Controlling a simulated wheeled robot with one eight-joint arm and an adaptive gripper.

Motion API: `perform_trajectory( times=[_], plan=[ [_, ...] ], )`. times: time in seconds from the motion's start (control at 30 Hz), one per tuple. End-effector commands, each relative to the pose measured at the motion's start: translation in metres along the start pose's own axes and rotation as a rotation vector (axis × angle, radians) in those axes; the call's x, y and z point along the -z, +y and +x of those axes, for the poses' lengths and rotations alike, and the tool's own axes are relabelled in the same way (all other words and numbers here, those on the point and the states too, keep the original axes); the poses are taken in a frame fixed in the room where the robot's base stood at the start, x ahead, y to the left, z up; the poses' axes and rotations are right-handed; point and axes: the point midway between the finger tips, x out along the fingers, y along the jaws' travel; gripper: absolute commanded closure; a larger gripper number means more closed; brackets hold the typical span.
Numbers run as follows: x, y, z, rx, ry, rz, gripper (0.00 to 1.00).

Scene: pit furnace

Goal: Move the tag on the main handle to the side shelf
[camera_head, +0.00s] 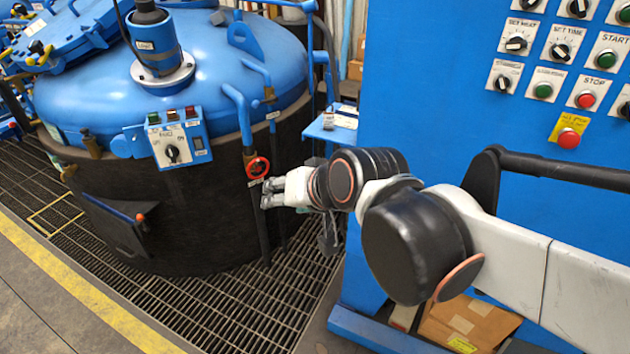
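My gripper (268,193) reaches left from the arm to the dark vertical bar (264,235) on the front right of the blue-lidded furnace. Its two fingertips are at the bar, just below a red handwheel (258,168). The gap between them is too small to tell whether they are open or shut. I cannot make out a separate tag at the fingertips; it may be hidden there. Which part is the main handle is not clear to me. The small blue side shelf (318,130) is behind and right of the gripper, with a small bottle (328,119) on it.
The blue control cabinet (430,90) with buttons and knobs stands right, close behind my arm. A small switch box (180,143) is on the furnace (170,215). A cardboard box (468,322) lies low at the right. The grating (225,315) in front is clear.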

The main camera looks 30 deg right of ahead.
Motion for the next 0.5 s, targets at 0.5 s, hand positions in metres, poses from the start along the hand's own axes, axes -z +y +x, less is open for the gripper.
perform_trajectory(
  times=[0.5],
  plan=[
    [-0.062,0.055,-0.044,-0.189,-0.182,-0.405,0.51]
  ],
)
